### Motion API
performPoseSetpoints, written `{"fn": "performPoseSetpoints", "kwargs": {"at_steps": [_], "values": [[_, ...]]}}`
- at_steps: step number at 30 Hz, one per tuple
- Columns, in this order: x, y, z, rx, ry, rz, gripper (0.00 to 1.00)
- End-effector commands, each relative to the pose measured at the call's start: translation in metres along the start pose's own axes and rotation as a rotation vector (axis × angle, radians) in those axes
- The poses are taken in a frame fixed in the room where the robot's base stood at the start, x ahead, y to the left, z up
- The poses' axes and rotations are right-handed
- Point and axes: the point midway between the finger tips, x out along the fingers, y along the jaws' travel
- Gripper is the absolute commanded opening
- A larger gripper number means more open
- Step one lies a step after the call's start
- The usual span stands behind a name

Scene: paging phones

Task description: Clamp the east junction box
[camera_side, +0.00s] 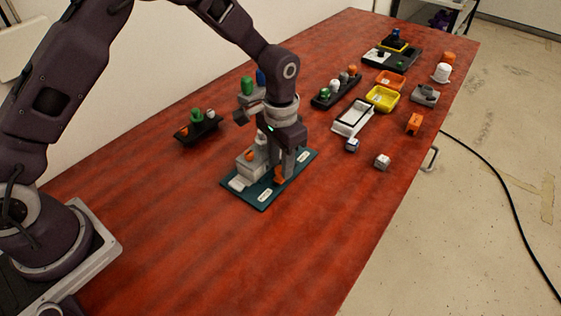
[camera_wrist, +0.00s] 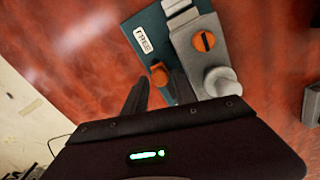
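A teal plate (camera_side: 232,196) with white labels lies on the table under my gripper (camera_side: 284,172). A pale grey box (camera_side: 250,167) with an orange knob stands on it; which box is the east one I cannot tell. In the wrist view the box (camera_wrist: 190,45) shows a slotted orange knob (camera_wrist: 205,41) and a round pale knob (camera_wrist: 222,82). A small orange piece (camera_wrist: 159,74) sits beside the box, by a white label (camera_wrist: 143,40). My gripper's dark fingers reach down around this orange piece; whether they press on it is unclear.
A black tray (camera_side: 201,133) with small parts stands to the left, and another (camera_side: 337,90) lies behind. White (camera_side: 353,118) and yellow (camera_side: 383,98) trays stand to the right. Loose small blocks (camera_side: 382,161) lie near the right edge. The table's front is clear.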

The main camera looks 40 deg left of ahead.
Motion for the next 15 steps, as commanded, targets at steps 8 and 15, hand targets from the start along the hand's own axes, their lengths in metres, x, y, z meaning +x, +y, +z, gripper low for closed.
{"fn": "performPoseSetpoints", "kwargs": {"at_steps": [8, 15], "values": [[0.0018, -0.0001, 0.0001, 0.000, 0.000, 0.000, 0.27], [0.0015, -0.0001, 0.0001, -0.001, 0.000, 0.000, 0.00]]}}
